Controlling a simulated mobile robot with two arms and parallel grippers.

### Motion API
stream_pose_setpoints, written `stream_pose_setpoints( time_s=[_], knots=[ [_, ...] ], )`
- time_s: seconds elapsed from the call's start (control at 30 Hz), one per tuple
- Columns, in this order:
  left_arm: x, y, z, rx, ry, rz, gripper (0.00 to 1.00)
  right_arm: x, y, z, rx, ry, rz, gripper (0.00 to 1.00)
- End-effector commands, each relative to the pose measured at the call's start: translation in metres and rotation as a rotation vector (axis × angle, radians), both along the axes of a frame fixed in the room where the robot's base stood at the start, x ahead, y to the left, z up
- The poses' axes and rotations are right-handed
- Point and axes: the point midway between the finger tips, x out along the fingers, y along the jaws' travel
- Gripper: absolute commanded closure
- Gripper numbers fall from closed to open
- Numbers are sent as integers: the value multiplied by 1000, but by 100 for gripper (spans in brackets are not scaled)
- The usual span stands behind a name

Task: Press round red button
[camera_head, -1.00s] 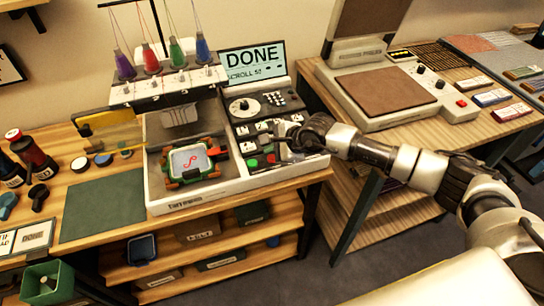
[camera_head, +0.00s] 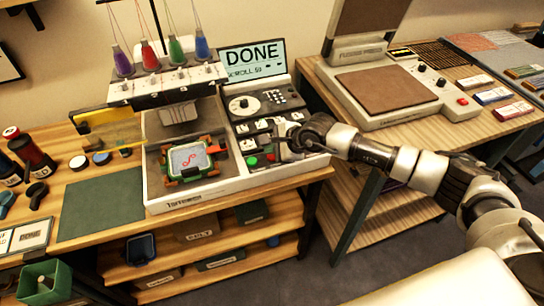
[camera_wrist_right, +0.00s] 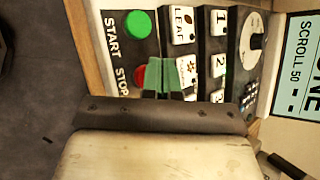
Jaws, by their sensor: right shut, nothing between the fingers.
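The round red button (camera_head: 271,158), marked STOP, is on the embroidery machine's control panel beside the green START button (camera_head: 252,161). In the right wrist view the red button (camera_wrist_right: 140,76) is partly covered by my fingers, below the green button (camera_wrist_right: 138,24). My right gripper (camera_head: 281,149) is over the panel, its fingers shut and empty. In the wrist view the gripper's green-tipped fingers (camera_wrist_right: 163,76) lie at the red button's right side, over the panel. I cannot tell whether they touch it. My left gripper is not in view.
A screen (camera_head: 252,58) reading DONE stands behind the panel. An embroidery hoop (camera_head: 190,159) lies on the machine bed, left of the panel. Several white keys sit close to my fingers. A fusing press (camera_head: 372,118) with another red button (camera_head: 463,101) stands on the right table.

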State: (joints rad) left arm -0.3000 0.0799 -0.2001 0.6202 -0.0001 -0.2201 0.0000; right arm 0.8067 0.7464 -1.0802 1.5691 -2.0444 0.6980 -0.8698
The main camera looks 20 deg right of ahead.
Motion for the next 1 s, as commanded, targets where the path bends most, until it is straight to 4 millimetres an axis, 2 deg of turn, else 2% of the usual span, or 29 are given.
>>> stream_pose_setpoints(
  time_s=[1.0],
  knots=[
    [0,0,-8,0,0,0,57,0,0,-7,1,0,1,100]
  ],
)
